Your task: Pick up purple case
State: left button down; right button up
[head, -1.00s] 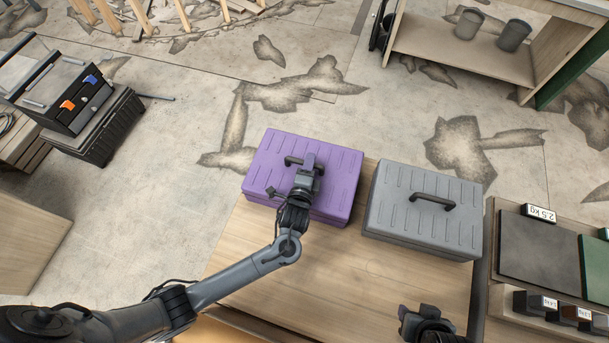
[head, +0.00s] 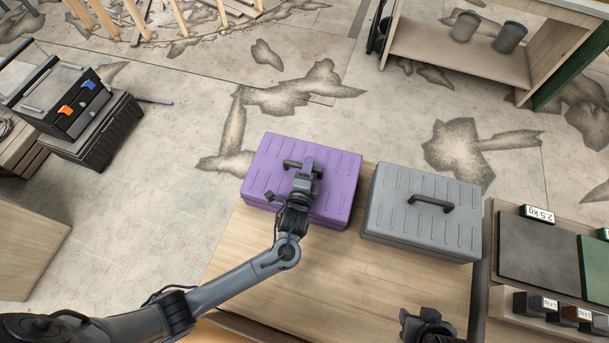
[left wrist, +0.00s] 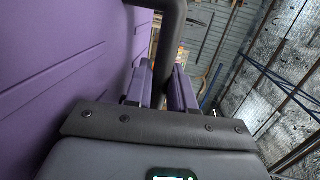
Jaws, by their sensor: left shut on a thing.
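The purple case (head: 332,165) lies flat at the far left of the wooden table, with a dark handle (head: 293,164) on its lid. My left gripper (head: 308,166) is over the lid at the handle and shut on it. In the left wrist view the dark handle (left wrist: 171,45) runs between the two fingers (left wrist: 161,88), and the purple case (left wrist: 60,80) fills the left side. Part of the handle is hidden by the gripper in the head view. My right gripper (head: 425,318) shows at the bottom edge, and its fingers are not clear.
A grey case (head: 424,205) with a dark handle lies close to the right of the purple case. The wooden table (head: 365,285) is bare in front of them. A panel with weight labels (head: 536,213) stands at the right. A black toolbox (head: 70,100) is on the left.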

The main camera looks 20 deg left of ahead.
pick_arm(q)
jog(key=shift+r, duration=0.25)
